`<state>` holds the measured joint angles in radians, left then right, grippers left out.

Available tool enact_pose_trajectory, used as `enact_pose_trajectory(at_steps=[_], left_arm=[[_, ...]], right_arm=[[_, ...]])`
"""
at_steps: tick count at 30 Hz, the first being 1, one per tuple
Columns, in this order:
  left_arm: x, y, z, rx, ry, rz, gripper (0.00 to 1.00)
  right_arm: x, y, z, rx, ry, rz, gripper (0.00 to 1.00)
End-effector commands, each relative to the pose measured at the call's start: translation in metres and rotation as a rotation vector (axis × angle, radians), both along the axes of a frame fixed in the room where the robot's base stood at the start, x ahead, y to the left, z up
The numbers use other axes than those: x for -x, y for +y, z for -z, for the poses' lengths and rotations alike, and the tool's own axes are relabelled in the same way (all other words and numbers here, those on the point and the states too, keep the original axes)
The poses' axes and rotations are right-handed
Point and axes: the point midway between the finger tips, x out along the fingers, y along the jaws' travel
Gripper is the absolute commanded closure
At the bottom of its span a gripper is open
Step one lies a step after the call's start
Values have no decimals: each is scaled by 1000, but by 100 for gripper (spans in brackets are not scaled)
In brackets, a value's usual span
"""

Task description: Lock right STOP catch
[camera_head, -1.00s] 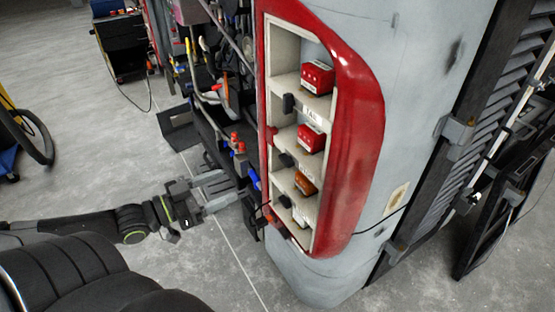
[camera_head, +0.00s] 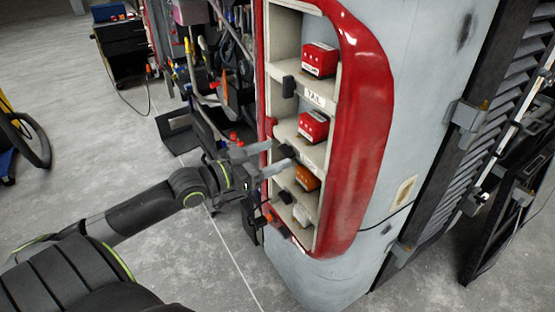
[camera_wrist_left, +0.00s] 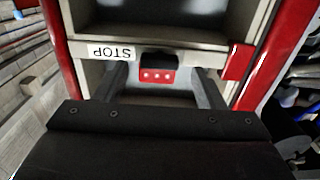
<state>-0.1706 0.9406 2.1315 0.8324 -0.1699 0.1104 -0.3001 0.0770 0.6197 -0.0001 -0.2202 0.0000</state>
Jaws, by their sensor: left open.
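The red lamp housing (camera_head: 366,150) holds a column of pale compartments. The STOP label (camera_wrist_left: 112,51) reads upside down in the left wrist view, on a shelf edge. A red module (camera_head: 313,127) sits in the compartment above that shelf; part of it shows in the left wrist view (camera_wrist_left: 157,76). A small black catch (camera_wrist_left: 160,62) is at the shelf edge in front of it. My left gripper (camera_head: 277,157) is open at the shelf, its fingers on either side of the catch. I cannot tell whether they touch it. My right gripper is not in view.
Another red module (camera_head: 319,60) sits above the TAIL label (camera_head: 315,97), with a black catch (camera_head: 289,87) beside it. An orange module (camera_head: 307,178) is below. A red block (camera_wrist_left: 238,62) protrudes near the right finger. Dark slatted panels (camera_head: 470,150) stand at right.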

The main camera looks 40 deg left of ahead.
Motion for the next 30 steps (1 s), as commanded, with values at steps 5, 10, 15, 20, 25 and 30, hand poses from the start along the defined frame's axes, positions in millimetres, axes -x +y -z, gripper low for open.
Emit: enact_pose_trajectory(at_steps=[5, 10, 15, 20, 25, 30], left_arm=[[-14, -6, 0, 3, -1, 0, 36], [-18, -8, 0, 1, 0, 2, 36], [-19, -8, -1, 0, 1, 2, 36], [-19, -8, -1, 1, 1, 2, 46], [-18, -8, 0, 1, 0, 2, 68], [-18, -8, -1, 1, 0, 2, 81]], right_arm=[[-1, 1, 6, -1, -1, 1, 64], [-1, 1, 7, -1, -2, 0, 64], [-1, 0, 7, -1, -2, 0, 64], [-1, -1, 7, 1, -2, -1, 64], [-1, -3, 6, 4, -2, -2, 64], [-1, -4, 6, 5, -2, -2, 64]])
